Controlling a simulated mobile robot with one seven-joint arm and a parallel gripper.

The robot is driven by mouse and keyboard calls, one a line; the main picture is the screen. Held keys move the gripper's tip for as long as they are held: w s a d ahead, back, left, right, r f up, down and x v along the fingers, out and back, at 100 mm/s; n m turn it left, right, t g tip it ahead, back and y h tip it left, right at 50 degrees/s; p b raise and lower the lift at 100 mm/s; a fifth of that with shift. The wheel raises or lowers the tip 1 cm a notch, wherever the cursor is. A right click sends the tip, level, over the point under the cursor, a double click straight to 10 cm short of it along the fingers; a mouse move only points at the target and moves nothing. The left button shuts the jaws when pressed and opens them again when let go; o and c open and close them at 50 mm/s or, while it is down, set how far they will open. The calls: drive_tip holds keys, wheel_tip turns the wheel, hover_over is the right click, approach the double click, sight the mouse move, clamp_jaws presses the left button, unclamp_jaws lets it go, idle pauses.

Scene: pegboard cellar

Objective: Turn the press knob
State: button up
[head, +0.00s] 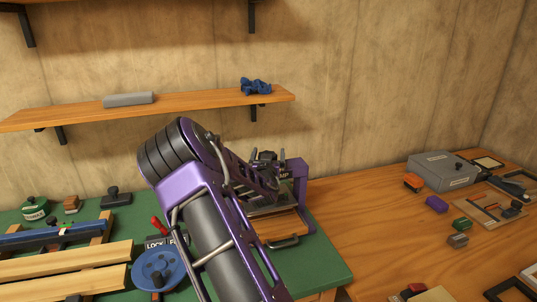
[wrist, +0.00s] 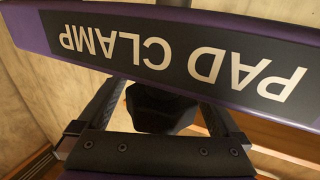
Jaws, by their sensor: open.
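The press is a purple frame (head: 298,170) at the back right corner of the green mat, with a wooden board under it. Its label plate reads "PAD CLAMP" (wrist: 180,58), upside down in the wrist view. The dark press knob (wrist: 160,110) shows below the plate in the wrist view. My gripper (wrist: 160,96) is open, with one finger to each side of the knob. I see a gap beside the knob on both sides. In the head view my arm hides much of the press, and I cannot make out the knob there.
A blue round dial (head: 158,270) with a "LOCK" label and a red lever stands left of my arm. Wooden rails (head: 65,275) and stamps (head: 116,197) lie further left. A grey box (head: 440,171) and small blocks are on the right bench. A shelf (head: 200,105) runs above.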

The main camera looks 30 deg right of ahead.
sight(259, 156)
drive_tip(key=c, duration=1.3)
drive_tip(key=shift+o, duration=0.2)
